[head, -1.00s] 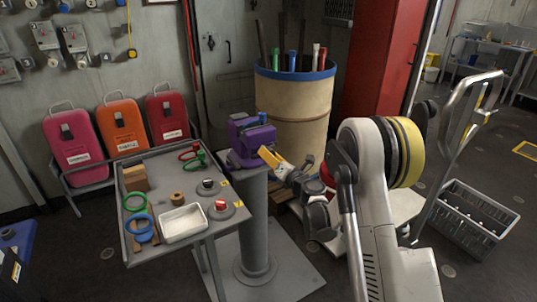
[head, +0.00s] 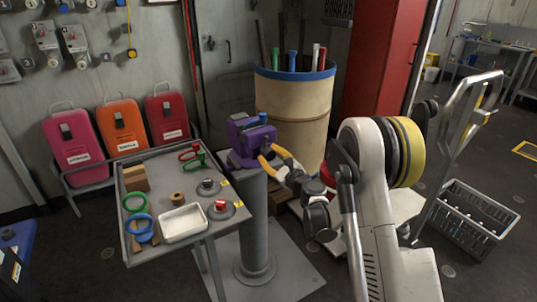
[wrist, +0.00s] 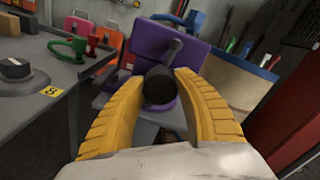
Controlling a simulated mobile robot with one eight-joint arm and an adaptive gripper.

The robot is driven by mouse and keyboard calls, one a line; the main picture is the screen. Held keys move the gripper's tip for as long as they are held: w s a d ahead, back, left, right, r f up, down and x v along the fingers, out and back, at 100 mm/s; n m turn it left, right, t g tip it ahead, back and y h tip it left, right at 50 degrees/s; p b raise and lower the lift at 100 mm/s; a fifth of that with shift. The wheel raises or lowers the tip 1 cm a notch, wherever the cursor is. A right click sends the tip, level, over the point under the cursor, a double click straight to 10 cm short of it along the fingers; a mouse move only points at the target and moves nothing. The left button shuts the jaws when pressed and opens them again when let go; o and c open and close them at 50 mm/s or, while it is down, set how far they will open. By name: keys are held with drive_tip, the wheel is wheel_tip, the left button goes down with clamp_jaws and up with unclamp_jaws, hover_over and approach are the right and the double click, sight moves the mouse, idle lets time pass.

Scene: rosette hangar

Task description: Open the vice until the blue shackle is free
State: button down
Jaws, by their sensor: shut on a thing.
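The purple vice (head: 243,137) stands on a grey pedestal (head: 253,215); it also fills the upper middle of the wrist view (wrist: 195,50). A black round knob (wrist: 160,88) and a grey bar (wrist: 173,50) project from its near face. My gripper (head: 266,153) has yellow fingers, closed on the black knob from both sides in the wrist view (wrist: 158,84). A small blue spot (head: 262,116) shows at the vice's top; I cannot tell whether it is the blue shackle. The vice's jaw gap is hidden.
A grey trolley (head: 165,258) left of the vice holds a blue ring-shaped piece (head: 140,228), green and red shackles, a white tray (head: 184,223) and round knobs. A barrel of tools (head: 292,105) stands close behind the vice. A grey crate (head: 478,215) lies at the right.

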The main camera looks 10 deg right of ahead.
drive_tip(key=shift+n, duration=0.5)
drive_tip(key=n, duration=0.7)
drive_tip(key=c, duration=1.1)
unclamp_jaws()
drive_tip(key=shift+o, duration=0.2)
